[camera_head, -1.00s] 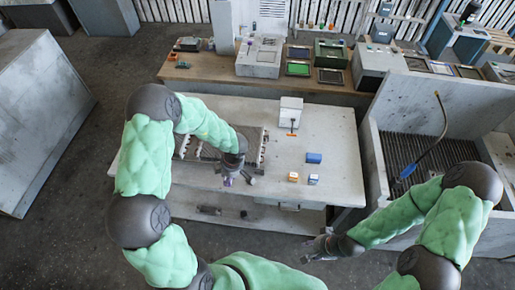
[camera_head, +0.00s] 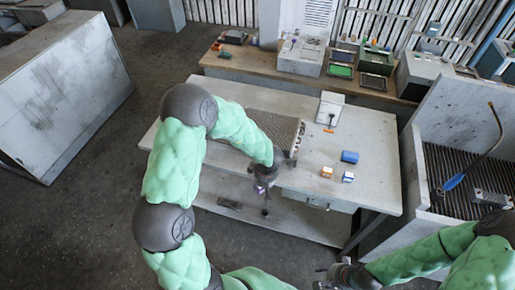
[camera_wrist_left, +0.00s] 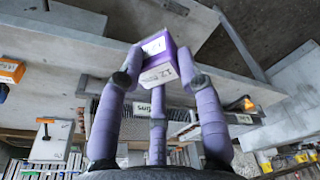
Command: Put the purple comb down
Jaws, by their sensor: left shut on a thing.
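My left gripper (camera_head: 264,196) is shut on the purple comb, which looks like a small purple block. The comb (camera_wrist_left: 160,62) shows between the fingertips in the left wrist view, with white labels on its faces. In the head view the comb (camera_head: 260,187) is small and partly hidden by the gripper. The gripper hangs by the front edge of the white table (camera_head: 375,140), and the comb appears held clear of any surface. My right gripper (camera_head: 338,277) is low in the head view, in front of the table; its fingers are too unclear to read.
An orange block (camera_head: 326,171), a blue-and-white block (camera_head: 348,177) and a blue block (camera_head: 349,157) lie on the table. A white box (camera_head: 331,106) stands behind them. A ribbed grey panel (camera_head: 275,128) lies beyond my left arm.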

